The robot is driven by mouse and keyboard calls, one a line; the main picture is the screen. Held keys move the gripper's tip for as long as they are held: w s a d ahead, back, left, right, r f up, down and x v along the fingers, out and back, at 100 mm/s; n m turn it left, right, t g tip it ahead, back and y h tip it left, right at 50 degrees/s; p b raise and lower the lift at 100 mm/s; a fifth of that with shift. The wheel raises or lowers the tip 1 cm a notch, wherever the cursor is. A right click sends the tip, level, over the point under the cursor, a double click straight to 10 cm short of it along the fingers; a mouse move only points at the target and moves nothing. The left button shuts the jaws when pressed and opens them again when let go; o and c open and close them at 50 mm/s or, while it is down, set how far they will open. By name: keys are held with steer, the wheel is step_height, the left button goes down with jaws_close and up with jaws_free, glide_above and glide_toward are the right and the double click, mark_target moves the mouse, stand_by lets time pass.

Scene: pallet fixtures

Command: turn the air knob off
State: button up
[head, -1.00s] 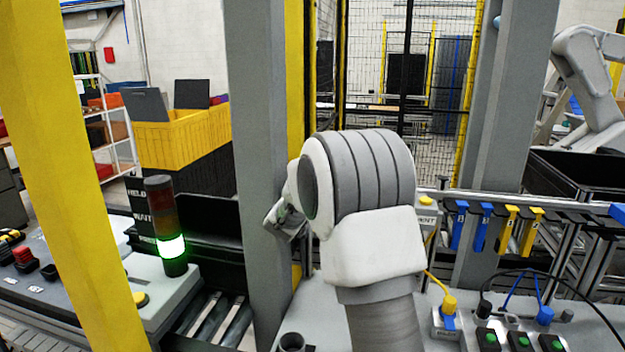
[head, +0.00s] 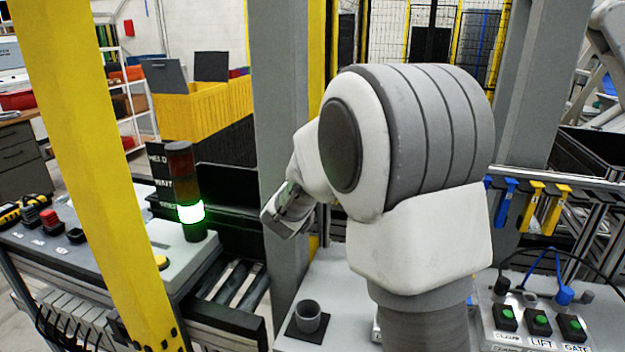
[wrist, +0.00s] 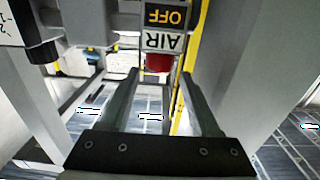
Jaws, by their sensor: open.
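The air knob (wrist: 160,62) shows in the wrist view as a red piece below a label plate (wrist: 164,28) that reads AIR and OFF, upside down in this view. It lies ahead of my gripper (wrist: 158,75), between the lines of its two fingers and apart from them as far as I can tell. The fingers are spread with nothing between them. The knob's turn position is too small to tell. In the head view my arm hides the knob, and my gripper (head: 283,212) is partly seen beside the grey post.
A grey post (head: 283,110) stands close to my gripper, and a yellow post (head: 90,160) is at the left. A lit signal tower (head: 188,200) stands on the left console. A grey cup (head: 308,316) and green buttons (head: 540,322) are on the front bench.

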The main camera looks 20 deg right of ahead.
steer(key=v, duration=0.7)
steer(key=shift+s+a, duration=0.25)
steer(key=shift+s, duration=0.1)
